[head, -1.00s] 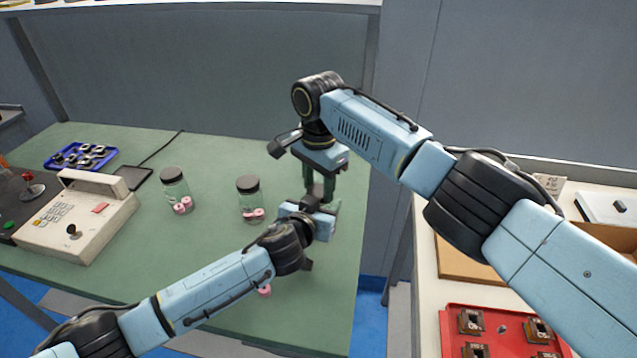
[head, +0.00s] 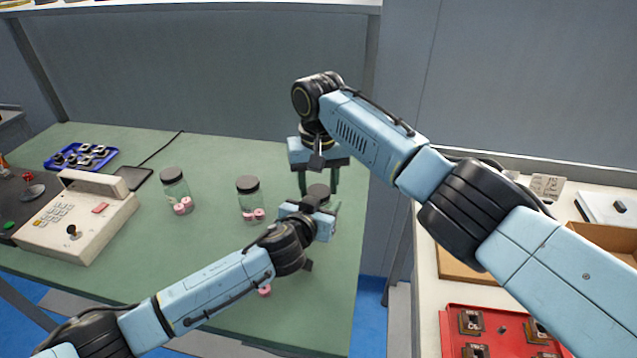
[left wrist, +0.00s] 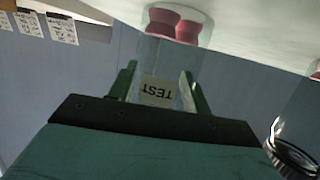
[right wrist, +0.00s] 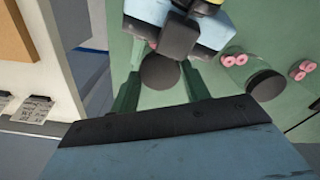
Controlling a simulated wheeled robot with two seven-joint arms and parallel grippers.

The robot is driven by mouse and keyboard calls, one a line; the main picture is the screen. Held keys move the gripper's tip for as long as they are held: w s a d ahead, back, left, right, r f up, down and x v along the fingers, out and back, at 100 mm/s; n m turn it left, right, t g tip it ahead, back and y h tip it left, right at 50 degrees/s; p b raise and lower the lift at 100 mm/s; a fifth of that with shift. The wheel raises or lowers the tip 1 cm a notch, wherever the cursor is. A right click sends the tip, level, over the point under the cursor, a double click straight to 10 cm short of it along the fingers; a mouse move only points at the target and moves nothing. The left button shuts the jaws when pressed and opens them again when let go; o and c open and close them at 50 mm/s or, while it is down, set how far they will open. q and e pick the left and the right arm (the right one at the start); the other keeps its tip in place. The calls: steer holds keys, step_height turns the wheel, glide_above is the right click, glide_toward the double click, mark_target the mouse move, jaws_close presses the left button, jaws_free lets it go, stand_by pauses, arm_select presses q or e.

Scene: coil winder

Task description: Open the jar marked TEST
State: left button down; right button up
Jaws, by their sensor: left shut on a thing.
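The TEST jar is clear, with pink pieces inside; its label (left wrist: 158,91) sits between the fingers of my left gripper (left wrist: 160,88) in the left wrist view. My left gripper (head: 318,218) is shut on the jar's side and hides most of it in the head view. The dark round lid (head: 318,191) is on top of the jar and shows in the right wrist view (right wrist: 160,71). My right gripper (head: 318,184) is above the jar, pointing down. Its fingers are open, one on each side of the lid with gaps in the right wrist view (right wrist: 161,92).
Two other dark-lidded jars (head: 175,192) (head: 249,203) stand to the left on the green table (head: 130,285). A pink piece (head: 264,291) lies near my left forearm. A control box (head: 75,225) and blue tray (head: 80,157) are farther left. A white bench is at right.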

steer(key=o, duration=0.3)
steer(key=shift+o, duration=0.2)
steer(key=shift+r, duration=2.3)
steer(key=shift+c, duration=0.4)
steer(key=m, duration=0.1)
steer(key=r+m, duration=0.1)
steer(key=m, duration=0.2)
steer(key=shift+r+m, duration=0.4)
steer(key=m, duration=0.2)
steer(key=r+m, duration=0.1)
steer(key=shift+r+m, duration=0.1)
steer(key=shift+m, duration=0.3)
steer(key=shift+f, duration=3.95)
